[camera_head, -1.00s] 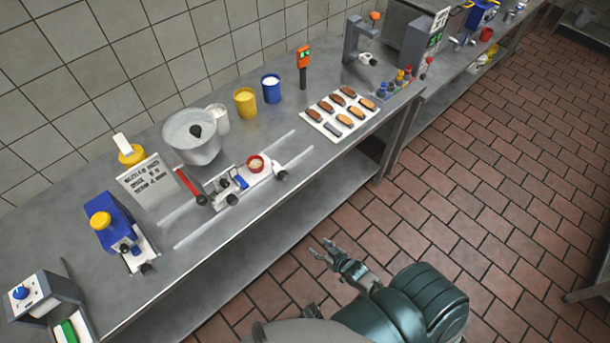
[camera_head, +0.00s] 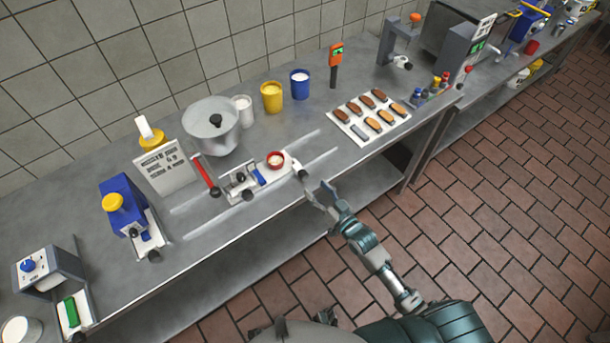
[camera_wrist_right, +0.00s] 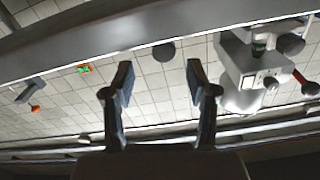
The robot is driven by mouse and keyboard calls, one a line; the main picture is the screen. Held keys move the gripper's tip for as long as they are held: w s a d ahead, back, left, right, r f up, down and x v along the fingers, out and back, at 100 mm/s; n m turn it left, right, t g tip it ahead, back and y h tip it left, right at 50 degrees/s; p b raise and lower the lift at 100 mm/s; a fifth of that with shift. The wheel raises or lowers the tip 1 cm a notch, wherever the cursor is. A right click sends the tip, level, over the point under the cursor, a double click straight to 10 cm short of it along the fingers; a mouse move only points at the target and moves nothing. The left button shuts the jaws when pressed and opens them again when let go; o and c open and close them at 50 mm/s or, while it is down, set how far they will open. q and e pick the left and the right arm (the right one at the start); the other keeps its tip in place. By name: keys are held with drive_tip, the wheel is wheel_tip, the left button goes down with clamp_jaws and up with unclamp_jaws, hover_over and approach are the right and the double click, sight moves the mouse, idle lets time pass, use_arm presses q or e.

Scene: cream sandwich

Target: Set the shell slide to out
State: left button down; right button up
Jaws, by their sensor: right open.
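A white slide plate (camera_head: 286,168), which looks like the shell slide, lies on the steel counter in the head view. It carries a red-rimmed round cup (camera_head: 275,160) and has a dark knob (camera_head: 302,176) at its right end. A small metal mechanism with a blue part (camera_head: 259,177) and a red-handled lever (camera_head: 205,174) stand to its left. My right gripper (camera_head: 320,194) is open and empty at the counter's front edge, just right of and below the knob, apparently apart from it. Its two spread fingers (camera_wrist_right: 158,85) show in the right wrist view. My left gripper is not in view.
A large metal pot (camera_head: 212,135), a yellow cup (camera_head: 271,98) and a blue cup (camera_head: 300,85) stand behind the slide. A tray of brown pieces (camera_head: 372,140) lies to the right. A sign (camera_head: 167,168) and a blue machine (camera_head: 122,200) stand to the left.

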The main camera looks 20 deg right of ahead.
sight(306, 178)
drive_tip(key=x, duration=0.6)
drive_tip(key=shift+w+a, duration=0.1)
drive_tip(key=shift+a, duration=0.1)
drive_tip(key=shift+w+a, duration=0.4)
drive_tip(key=shift+a, duration=0.05)
drive_tip(key=shift+d, duration=0.2)
drive_tip(key=shift+c, duration=0.3)
drive_tip(key=shift+d, duration=0.15)
drive_tip(key=c, duration=0.4)
drive_tip(key=shift+d, duration=0.1)
clamp_jaws()
